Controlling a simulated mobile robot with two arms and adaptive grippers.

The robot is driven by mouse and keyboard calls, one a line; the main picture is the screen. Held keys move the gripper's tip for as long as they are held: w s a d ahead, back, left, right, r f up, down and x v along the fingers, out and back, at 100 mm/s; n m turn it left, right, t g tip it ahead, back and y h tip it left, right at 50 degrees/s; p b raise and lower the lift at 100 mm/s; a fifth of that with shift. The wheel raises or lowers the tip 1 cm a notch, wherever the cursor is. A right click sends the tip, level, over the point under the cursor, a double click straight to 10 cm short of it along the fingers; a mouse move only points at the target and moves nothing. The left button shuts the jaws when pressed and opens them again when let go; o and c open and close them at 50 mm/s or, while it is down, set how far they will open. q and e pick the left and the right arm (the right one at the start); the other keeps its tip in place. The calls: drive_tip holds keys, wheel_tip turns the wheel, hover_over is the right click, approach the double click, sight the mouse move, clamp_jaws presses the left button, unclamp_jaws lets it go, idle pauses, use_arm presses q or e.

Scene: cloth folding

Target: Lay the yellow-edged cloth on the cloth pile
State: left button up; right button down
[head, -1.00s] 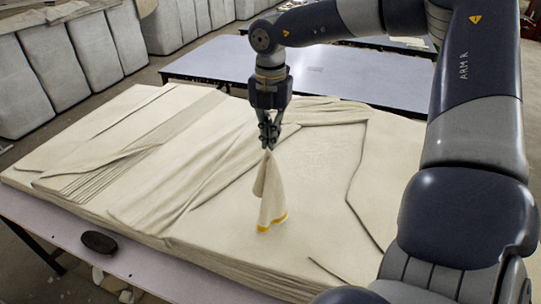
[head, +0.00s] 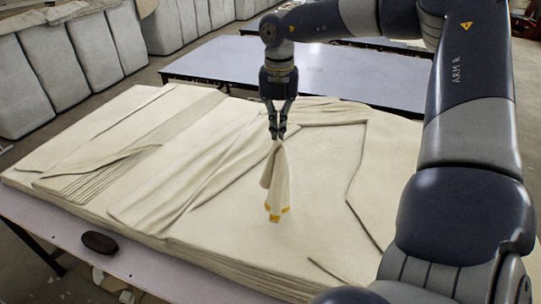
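The yellow-edged cloth (head: 276,180) is a small cream cloth that hangs gathered from my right gripper (head: 278,133). Its yellow edge is at the bottom, over the right half of the cloth pile (head: 330,205). The gripper points down and is shut on the cloth's top end. I cannot tell whether the cloth's lower edge touches the pile. The pile is a wide stack of cream cloth with folds and creases on top. My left gripper is not in view.
The pile lies on a pale table (head: 60,220). A dark oval object (head: 99,242) rests on the table's front edge, left of centre. A second, empty table (head: 230,68) stands behind. Large grey-white wrapped blocks (head: 55,75) stand at the back left.

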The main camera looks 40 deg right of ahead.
drive_tip(key=shift+w+d+r+n, duration=0.25)
drive_tip(key=shift+w+d+n, duration=1.05)
drive_tip(key=shift+d+n, duration=1.7)
drive_tip(key=shift+w+d+r+n, duration=0.25)
drive_tip(key=shift+w+d+n, duration=1.05)
drive_tip(key=shift+d+n, duration=1.65)
drive_tip(key=shift+m, duration=0.75)
drive_tip(key=s+a+f+b, duration=0.4)
drive_tip(key=a+f+b, duration=0.1)
drive_tip(key=a+f, duration=0.4)
drive_tip(key=s+a+f+b, duration=0.4)
drive_tip(key=a+f+b, duration=0.1)
drive_tip(key=a+f, duration=0.4)
drive_tip(key=s+a+f+b, duration=0.3)
drive_tip(key=a+f+b, duration=0.3)
drive_tip(key=a+f, duration=0.3)
drive_tip(key=shift+s+a+f, duration=0.2)
drive_tip(key=shift+a, duration=0.3)
drive_tip(key=shift+s+a+f, duration=0.2)
drive_tip(key=shift+a, duration=0.25)
drive_tip(key=c, duration=1.4)
unclamp_jaws()
